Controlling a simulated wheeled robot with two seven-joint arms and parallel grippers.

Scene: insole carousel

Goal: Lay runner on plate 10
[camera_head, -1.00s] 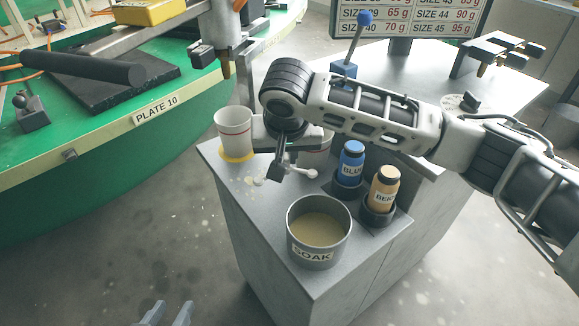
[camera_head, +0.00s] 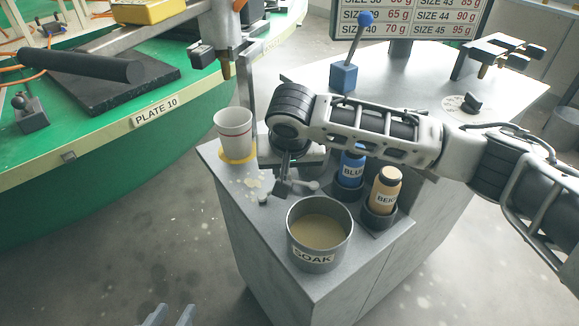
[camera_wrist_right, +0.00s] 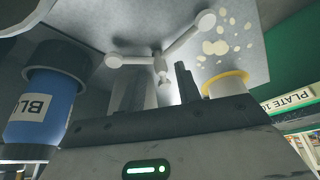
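The runner (camera_wrist_right: 160,62) is a pale Y-shaped piece with round discs at its ends. In the head view one disc (camera_head: 263,199) shows just left of my right fingertips. My right gripper (camera_head: 283,188) holds it by its short stem, over the front left of the grey cabinet, behind the SOAK pot (camera_head: 318,262). In the right wrist view the fingers (camera_wrist_right: 164,90) stand on either side of the stem. Plate 10 (camera_head: 95,100) is a black slab on the green carousel, with a black roller on it and a PLATE 10 label (camera_head: 155,110) below. My left gripper (camera_head: 170,315) is open and empty at the bottom edge.
A white cup (camera_head: 234,130) stands on a yellow ring left of my right gripper. Blue (camera_head: 350,172) and beige (camera_head: 385,190) bottles stand right of it. A metal post with a nozzle (camera_head: 226,65) hangs between carousel and cabinet. Pale spots mark the cabinet top.

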